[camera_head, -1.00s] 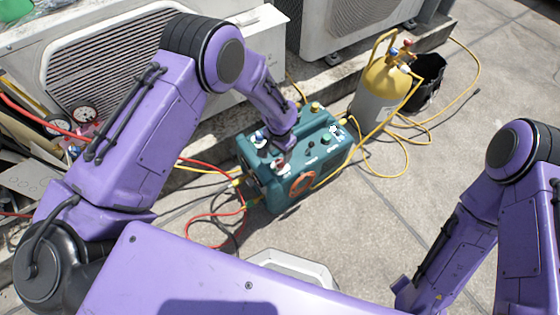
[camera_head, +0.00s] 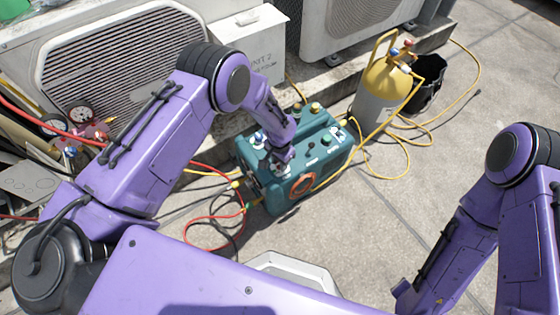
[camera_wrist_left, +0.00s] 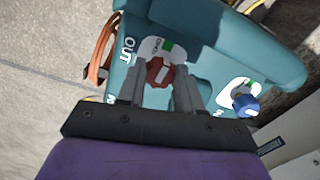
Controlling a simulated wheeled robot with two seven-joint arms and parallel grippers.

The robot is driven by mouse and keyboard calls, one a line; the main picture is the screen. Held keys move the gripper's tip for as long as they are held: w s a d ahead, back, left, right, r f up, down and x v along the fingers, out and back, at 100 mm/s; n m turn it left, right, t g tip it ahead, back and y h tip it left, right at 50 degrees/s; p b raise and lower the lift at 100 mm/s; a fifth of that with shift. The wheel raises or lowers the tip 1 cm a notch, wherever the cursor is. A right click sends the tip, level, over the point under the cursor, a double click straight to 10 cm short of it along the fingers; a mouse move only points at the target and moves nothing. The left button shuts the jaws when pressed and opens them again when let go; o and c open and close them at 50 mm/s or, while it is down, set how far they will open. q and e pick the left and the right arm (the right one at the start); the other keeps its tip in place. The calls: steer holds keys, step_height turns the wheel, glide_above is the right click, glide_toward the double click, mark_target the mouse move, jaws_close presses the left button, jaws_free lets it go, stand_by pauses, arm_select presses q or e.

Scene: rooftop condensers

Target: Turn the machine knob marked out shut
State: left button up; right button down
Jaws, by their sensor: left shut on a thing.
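The teal machine (camera_head: 322,160) stands on the concrete; in the left wrist view its top panel (camera_wrist_left: 205,62) fills the upper middle. The red knob (camera_wrist_left: 159,72) sits on a white label plate with a green mark, beside the word OUT. My left gripper (camera_wrist_left: 158,86) reaches down over the panel with one finger on each side of the red knob, shut on it. In the head view the left gripper (camera_head: 281,160) is over the machine's near left part and hides most of the knob. A blue knob (camera_wrist_left: 244,103) on another plate is to the right. My right gripper is out of view.
Red and yellow hoses (camera_head: 205,240) run from the machine's left side. An orange coil (camera_head: 302,184) hangs on its front. A yellow-topped cylinder (camera_head: 380,92) and black bucket (camera_head: 428,82) stand behind right. Condenser units (camera_head: 125,55) line the back. Concrete at right is open.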

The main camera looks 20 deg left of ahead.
arm_select(q)
steer(key=m, duration=0.8)
steer(key=shift+a+m, duration=0.1)
steer(key=shift+m, duration=0.2)
steer(key=m, duration=0.4)
steer(key=shift+f, duration=0.1)
steer(key=shift+w+m+b, duration=0.1)
steer(key=shift+m+b, duration=0.25)
steer(key=shift+m, duration=1.95)
